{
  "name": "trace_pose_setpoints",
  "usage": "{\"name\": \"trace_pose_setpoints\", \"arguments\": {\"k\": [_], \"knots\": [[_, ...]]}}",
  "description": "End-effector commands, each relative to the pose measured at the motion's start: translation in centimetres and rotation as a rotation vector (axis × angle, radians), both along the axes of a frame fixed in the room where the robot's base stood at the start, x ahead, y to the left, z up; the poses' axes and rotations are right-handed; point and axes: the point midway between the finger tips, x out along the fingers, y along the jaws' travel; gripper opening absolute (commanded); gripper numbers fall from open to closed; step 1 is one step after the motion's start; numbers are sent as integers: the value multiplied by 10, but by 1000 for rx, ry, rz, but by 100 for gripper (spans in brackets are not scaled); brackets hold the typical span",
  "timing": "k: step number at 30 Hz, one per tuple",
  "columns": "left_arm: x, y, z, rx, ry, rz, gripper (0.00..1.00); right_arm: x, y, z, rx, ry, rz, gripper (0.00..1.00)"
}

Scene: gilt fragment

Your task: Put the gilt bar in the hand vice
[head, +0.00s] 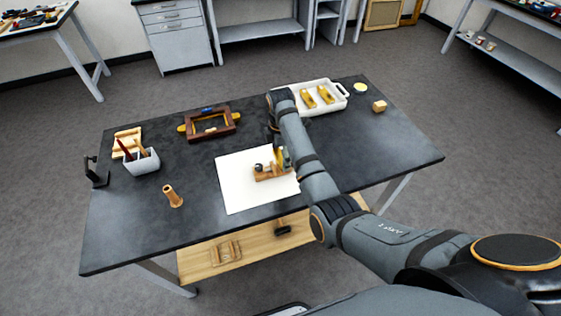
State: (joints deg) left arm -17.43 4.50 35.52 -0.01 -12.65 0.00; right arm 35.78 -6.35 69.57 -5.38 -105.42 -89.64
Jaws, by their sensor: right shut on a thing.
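The hand vice (266,173), a small wooden block with a dark round part, stands on the white sheet in the middle of the table. My right gripper (281,152) is low beside the right end of the vice and mostly hidden by my own forearm. It is shut on a gilt piece, which I take to be the gilt bar (279,157); only a small golden part shows. I cannot tell whether the bar touches the vice or sits in it. My left gripper is not in view.
A white tray (343,103) with two yellow pieces (308,98) stands at the back, right of my wrist. A dark frame (190,134), a grey tool holder (143,163) and a wooden peg (174,198) are to the left. The white sheet (240,197) is otherwise bare.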

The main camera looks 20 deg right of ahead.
Motion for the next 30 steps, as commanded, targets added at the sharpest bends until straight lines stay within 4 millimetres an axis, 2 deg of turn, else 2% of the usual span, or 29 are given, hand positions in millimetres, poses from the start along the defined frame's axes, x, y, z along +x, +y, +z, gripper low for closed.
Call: {"name": "trace_pose_setpoints", "arguments": {"k": [3,6,17,18,19,30], "knots": [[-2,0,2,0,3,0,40,-1,0,-20,0,5,1,62],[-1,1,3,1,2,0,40,0,0,-29,0,2,0,62],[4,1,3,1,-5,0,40,0,0,-34,1,2,0,62],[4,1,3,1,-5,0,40,0,0,-33,1,1,0,94],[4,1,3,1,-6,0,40,0,0,-33,1,1,0,98],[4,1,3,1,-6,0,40,0,0,-33,1,1,0,100]]}}
